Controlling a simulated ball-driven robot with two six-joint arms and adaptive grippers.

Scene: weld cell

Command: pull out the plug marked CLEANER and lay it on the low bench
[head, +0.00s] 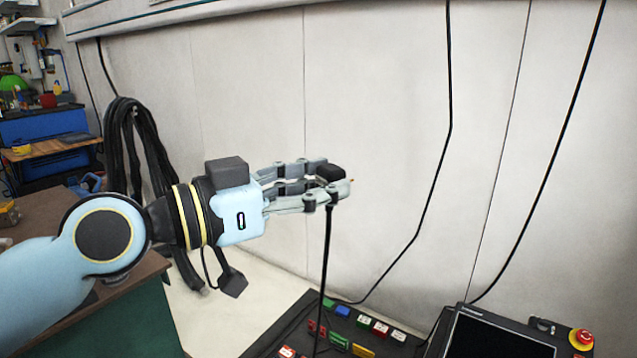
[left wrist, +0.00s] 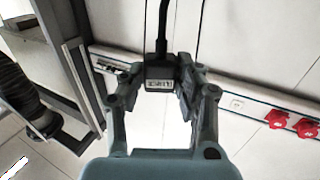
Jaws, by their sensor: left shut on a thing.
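My left gripper (head: 335,188) is shut on a black plug (head: 330,172) in mid-air in front of the pale wall. The plug sits between the fingertips, and its black cord (head: 327,250) hangs straight down in the head view. In the left wrist view the plug (left wrist: 160,72) is between the fingers (left wrist: 160,92), with a small pale label whose lettering I cannot read for sure. A bench with a brown top and green side (head: 140,315) stands at the lower left, partly behind my arm; I cannot tell if it is the low bench. My right gripper is not in view.
A black board (head: 290,325) with several coloured tags lies below the gripper. A dark screen (head: 490,335) and a red emergency button (head: 581,338) are at the lower right. Black hoses (head: 128,130) hang on the wall. Red sockets (left wrist: 277,118) show in the left wrist view.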

